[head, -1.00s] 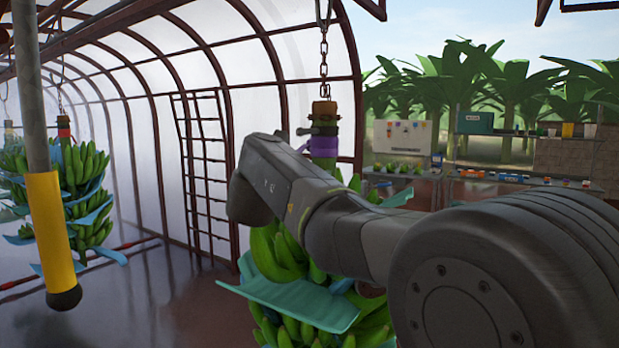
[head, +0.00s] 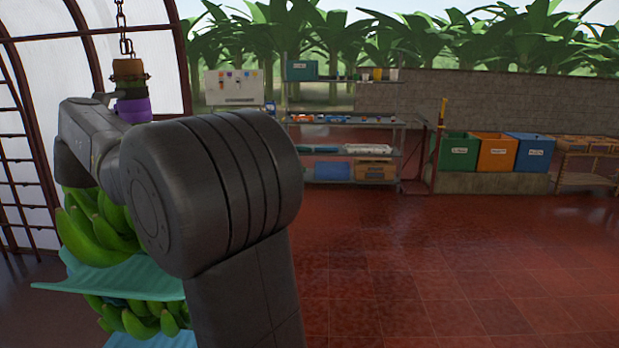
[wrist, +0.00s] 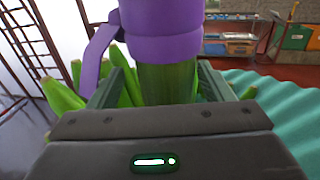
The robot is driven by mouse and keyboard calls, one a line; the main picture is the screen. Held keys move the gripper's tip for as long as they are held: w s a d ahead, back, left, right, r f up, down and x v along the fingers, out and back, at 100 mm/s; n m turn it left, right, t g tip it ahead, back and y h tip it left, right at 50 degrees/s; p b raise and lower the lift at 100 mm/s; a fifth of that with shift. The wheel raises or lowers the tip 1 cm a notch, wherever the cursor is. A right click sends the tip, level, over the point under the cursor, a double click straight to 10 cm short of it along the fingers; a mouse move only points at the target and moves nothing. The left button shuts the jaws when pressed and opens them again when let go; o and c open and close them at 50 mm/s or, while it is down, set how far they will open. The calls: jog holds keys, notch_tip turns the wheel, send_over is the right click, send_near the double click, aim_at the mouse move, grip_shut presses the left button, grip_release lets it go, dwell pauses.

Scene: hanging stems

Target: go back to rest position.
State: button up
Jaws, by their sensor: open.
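My gripper (wrist: 160,72) is open in the wrist view, with one finger on each side of a green stem (wrist: 166,84). I cannot tell whether the fingers touch it. A purple band with a loose tail (wrist: 162,32) is wrapped around the stem just above the fingers. In the head view the purple band (head: 133,109) shows at the left, below a chain. The green banana bunch (head: 95,235) hangs under it, with teal sheets (head: 115,275) between its layers. My arm covers part of the bunch and hides the gripper there.
Metal shelves (head: 345,132) with boxes stand at the back. Green (head: 458,152), orange (head: 495,152) and blue (head: 530,152) bins sit by a stone wall at the right. The red tiled floor (head: 450,260) is clear. A ladder (head: 20,160) stands at far left.

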jog(key=w, duration=0.2)
jog(key=w+p, duration=0.1)
jog(key=w, duration=0.1)
jog(key=shift+a, duration=0.3)
jog(key=shift+d, duration=0.1)
jog(key=shift+d, duration=0.1)
